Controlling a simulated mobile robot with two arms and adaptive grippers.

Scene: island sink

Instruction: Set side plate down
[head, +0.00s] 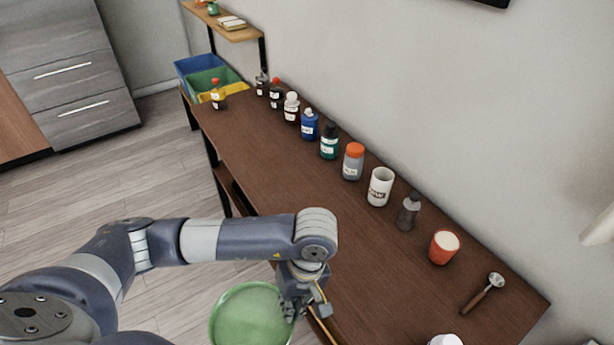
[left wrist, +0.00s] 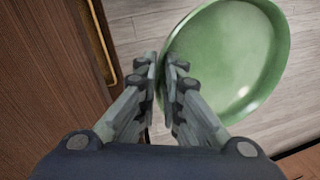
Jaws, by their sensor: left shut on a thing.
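The side plate (head: 250,318) is a round green plate with a raised rim. My left gripper (head: 303,308) is shut on the plate's rim at its right side in the head view. The plate is held out beside the table's front edge, over the floor. In the left wrist view the plate (left wrist: 228,55) fills the upper right, and the fingers (left wrist: 160,75) pinch its left rim. The lower part of the plate is cut off in the head view. My right gripper is not in view.
A long brown table (head: 270,170) carries a row of bottles, a white mug (head: 381,187), an orange cup (head: 443,247) and a scoop (head: 484,292) along its wall side. Coloured bins (head: 215,80) stand at the far end. The table's front strip is clear.

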